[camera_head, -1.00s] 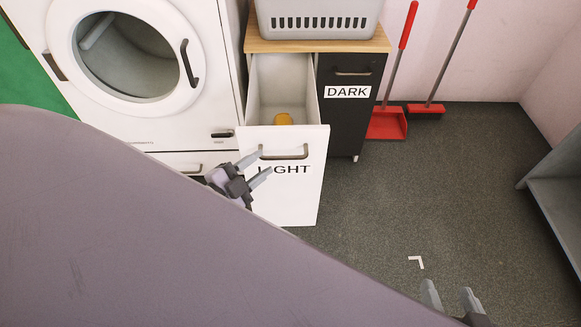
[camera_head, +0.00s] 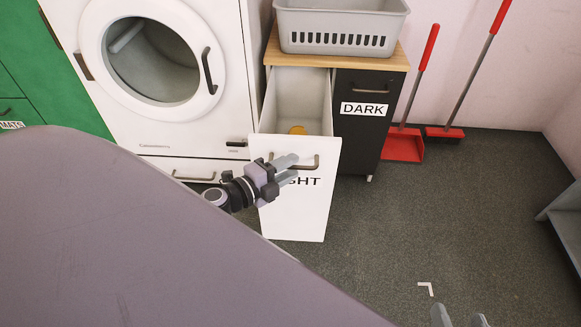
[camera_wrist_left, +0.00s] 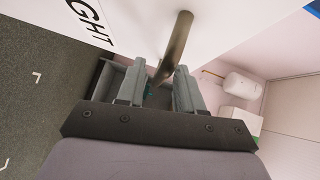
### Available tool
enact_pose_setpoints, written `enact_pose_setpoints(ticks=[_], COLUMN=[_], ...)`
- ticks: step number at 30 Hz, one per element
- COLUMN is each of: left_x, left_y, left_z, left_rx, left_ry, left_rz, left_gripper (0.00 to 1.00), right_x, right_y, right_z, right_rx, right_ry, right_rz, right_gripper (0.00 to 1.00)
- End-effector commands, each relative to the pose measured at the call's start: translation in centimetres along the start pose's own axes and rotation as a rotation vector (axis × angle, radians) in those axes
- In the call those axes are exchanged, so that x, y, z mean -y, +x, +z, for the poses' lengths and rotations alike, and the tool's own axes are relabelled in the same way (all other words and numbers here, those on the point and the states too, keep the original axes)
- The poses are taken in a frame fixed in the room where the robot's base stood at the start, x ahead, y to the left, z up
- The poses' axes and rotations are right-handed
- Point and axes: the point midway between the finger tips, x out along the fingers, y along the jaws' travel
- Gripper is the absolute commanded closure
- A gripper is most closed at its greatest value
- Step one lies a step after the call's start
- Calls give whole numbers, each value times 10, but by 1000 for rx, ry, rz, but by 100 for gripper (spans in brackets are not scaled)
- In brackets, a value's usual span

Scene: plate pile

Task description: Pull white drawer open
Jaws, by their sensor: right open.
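The white drawer (camera_head: 300,215), labelled LIGHT, stands pulled out of the cabinet, with its inside showing from above. A yellow-orange item (camera_head: 297,130) lies inside it. The drawer's bar handle (camera_head: 308,166) is on the upper front. My left gripper (camera_head: 293,168) is at the handle's left part and covers some of the label. In the left wrist view its fingers (camera_wrist_left: 158,90) are apart, and the handle (camera_wrist_left: 175,48) reaches to the gap between their tips. I cannot tell whether they touch it. My right gripper (camera_head: 461,318) is open and empty at the bottom edge, partly cut off.
A closed black DARK drawer (camera_head: 359,130) is right of the white one. A grey basket (camera_head: 340,15) stands on the cabinet top. A washing machine (camera_head: 228,120) is at left. A red dustpan (camera_head: 403,146) and broom (camera_head: 444,135) lean by the wall.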

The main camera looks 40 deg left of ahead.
Motion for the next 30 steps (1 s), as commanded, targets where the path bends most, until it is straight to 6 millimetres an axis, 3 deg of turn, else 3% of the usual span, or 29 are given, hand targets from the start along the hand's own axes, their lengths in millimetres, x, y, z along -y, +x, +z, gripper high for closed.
enact_pose_setpoints(ticks=[13, 16, 17, 23, 30], left_x=[0, 0, 0, 1, 6], left_y=[10, 9, 9, 11, 30], left_z=[0, 0, 0, 2, 20], left_rx=[-1, 0, 0, 0, 0], left_ry=[1, 0, 0, 1, 1], left_rz=[0, 0, 0, 0, 0], left_gripper=[64, 96, 100, 100, 100], right_x=[-1, -1, -1, -1, -1], right_y=[2, 2, 2, 2, 2], right_z=[-2, -2, -2, -2, -1], right_rx=[-6, -6, -6, -5, -4], right_ry=[1, 1, 1, 1, 3], right_rz=[-2, -2, -2, -1, -2], right_gripper=[36, 36, 36, 36, 36])
